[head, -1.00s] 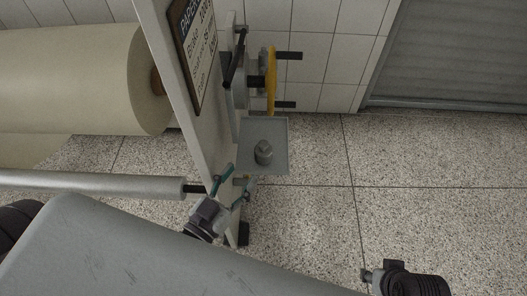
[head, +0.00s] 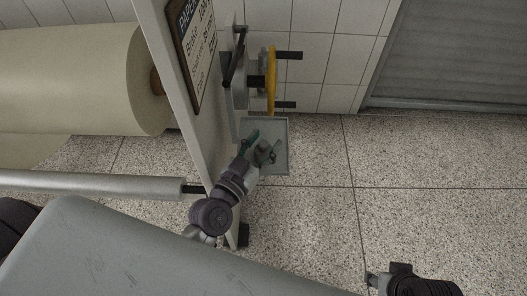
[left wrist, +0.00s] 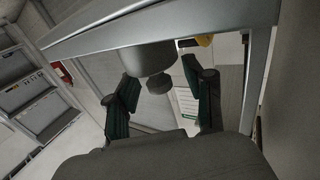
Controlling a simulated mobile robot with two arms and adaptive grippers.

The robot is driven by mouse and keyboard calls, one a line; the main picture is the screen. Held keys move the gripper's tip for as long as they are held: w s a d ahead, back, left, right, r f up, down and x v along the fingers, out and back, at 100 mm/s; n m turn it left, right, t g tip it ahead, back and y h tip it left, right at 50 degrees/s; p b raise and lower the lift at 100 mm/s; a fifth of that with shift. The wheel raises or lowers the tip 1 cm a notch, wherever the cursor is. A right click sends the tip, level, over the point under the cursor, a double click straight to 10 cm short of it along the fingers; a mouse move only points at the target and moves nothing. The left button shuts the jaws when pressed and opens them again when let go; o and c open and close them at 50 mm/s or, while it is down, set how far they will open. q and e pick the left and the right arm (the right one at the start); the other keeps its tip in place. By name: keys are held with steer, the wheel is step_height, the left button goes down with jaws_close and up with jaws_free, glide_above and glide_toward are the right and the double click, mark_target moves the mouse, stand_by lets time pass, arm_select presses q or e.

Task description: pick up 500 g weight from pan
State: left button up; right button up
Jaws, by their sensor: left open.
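The square grey pan (head: 279,128) sits beside the white upright. The 500 g weight (left wrist: 148,60), a grey cylinder with a small knob, is on the pan. In the left wrist view it appears upside down, under the pan's rim (left wrist: 95,38). My left gripper (head: 262,146) is over the pan and open, its green-padded fingers (left wrist: 163,98) on either side of the knob, with gaps visible. In the head view the gripper mostly hides the weight. My right gripper (head: 372,280) is partly in view low at the right, away from the pan; its jaws are unclear.
The white upright (head: 207,125) with a sign (head: 190,50) stands just left of the pan. A large paper roll (head: 80,80) and a metal roller (head: 90,182) are at left. The floor at right is clear.

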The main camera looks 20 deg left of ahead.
arm_select(q)
steer(key=shift+c, duration=0.3)
jaws_close()
